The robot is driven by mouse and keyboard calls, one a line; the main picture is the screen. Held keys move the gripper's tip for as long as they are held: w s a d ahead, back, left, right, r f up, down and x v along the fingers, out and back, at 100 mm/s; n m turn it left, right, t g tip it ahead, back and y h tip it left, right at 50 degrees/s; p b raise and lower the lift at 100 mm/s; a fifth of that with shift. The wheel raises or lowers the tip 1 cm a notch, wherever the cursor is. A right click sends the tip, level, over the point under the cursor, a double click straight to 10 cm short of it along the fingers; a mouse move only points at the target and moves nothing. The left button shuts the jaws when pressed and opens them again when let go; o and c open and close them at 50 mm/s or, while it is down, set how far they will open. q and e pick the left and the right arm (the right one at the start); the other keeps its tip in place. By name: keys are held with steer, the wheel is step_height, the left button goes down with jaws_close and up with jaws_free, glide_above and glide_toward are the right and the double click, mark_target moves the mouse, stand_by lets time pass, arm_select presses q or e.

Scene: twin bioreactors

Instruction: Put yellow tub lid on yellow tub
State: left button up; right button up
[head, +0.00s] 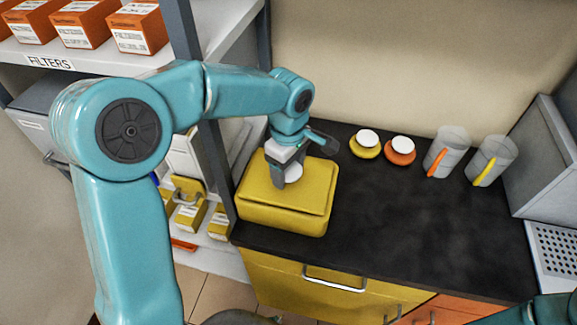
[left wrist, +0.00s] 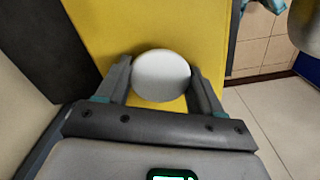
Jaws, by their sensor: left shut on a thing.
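The yellow tub (head: 270,219) stands on the dark counter's left end. The yellow tub lid (head: 311,190) is over the top of the tub, covering its opening. I cannot tell whether it rests fully on the rim. My left gripper (head: 287,176) points down over the lid and is shut on its round white knob (head: 294,173). In the left wrist view, the white knob (left wrist: 161,76) sits between the fingers of my left gripper (left wrist: 160,84), with the yellow lid (left wrist: 120,30) behind it. My right gripper is out of view.
A shelf post (head: 212,170) is close to the tub's left. The middle counter is clear.

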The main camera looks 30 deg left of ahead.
mark_target(288, 170)
arm_select(q)
steer(key=shift+f, duration=0.2)
steer(key=o, duration=1.1)
steer(key=shift+r, duration=0.1)
steer(key=shift+r, duration=0.1)
step_height(288, 170, up, 12)
steer(key=shift+p, duration=0.3)
steer(key=shift+s, duration=0.1)
